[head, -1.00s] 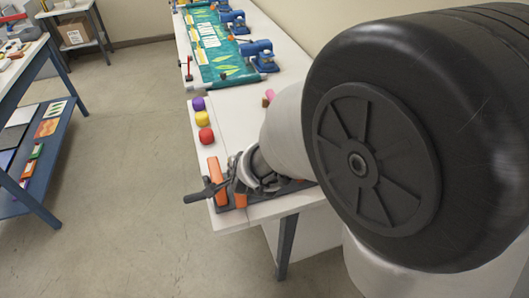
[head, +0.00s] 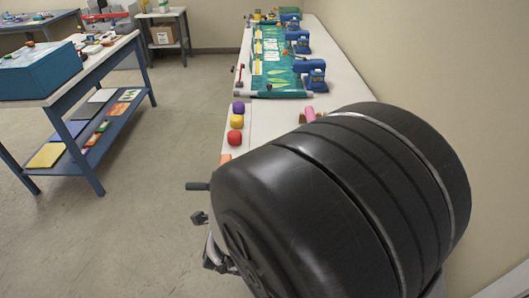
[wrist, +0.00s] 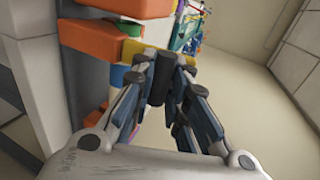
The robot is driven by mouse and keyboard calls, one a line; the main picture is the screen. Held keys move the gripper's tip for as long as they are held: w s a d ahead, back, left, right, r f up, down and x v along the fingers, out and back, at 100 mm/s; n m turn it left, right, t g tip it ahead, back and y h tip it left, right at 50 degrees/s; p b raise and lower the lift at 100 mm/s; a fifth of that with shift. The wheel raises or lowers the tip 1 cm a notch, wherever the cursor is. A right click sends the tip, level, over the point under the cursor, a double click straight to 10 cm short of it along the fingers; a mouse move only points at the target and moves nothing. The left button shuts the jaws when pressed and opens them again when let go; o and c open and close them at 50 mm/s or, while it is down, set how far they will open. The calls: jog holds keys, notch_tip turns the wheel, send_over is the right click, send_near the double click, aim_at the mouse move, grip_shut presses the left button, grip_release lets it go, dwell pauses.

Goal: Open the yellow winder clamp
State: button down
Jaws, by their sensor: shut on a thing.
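My gripper (wrist: 165,78) is shut on a dark, rounded handle (wrist: 160,88) in the wrist view. A dark handle end also pokes out left of my arm in the head view (head: 197,186). Orange blocks (wrist: 92,38) sit beside the fingers, and a yellow part (wrist: 137,49) shows just behind the fingertips. I cannot tell whether that yellow part belongs to the winder clamp. In the head view my dark arm link hides most of the gripper and the clamp; only an orange corner (head: 225,158) shows.
Purple (head: 238,108), yellow (head: 236,121) and red (head: 234,138) round objects stand in a row on the white bench (head: 275,122). Blue machines (head: 312,78) and a teal printed sheet (head: 275,72) lie farther along. A wall runs along the right.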

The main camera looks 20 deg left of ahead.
jog(key=shift+f, duration=0.1)
jog(key=c, duration=1.5)
grip_release()
jog(key=shift+c, duration=0.2)
jog(key=v, duration=0.7)
jog(key=shift+s, duration=0.2)
jog(key=shift+d+r, duration=0.1)
jog(key=shift+r, duration=0.15)
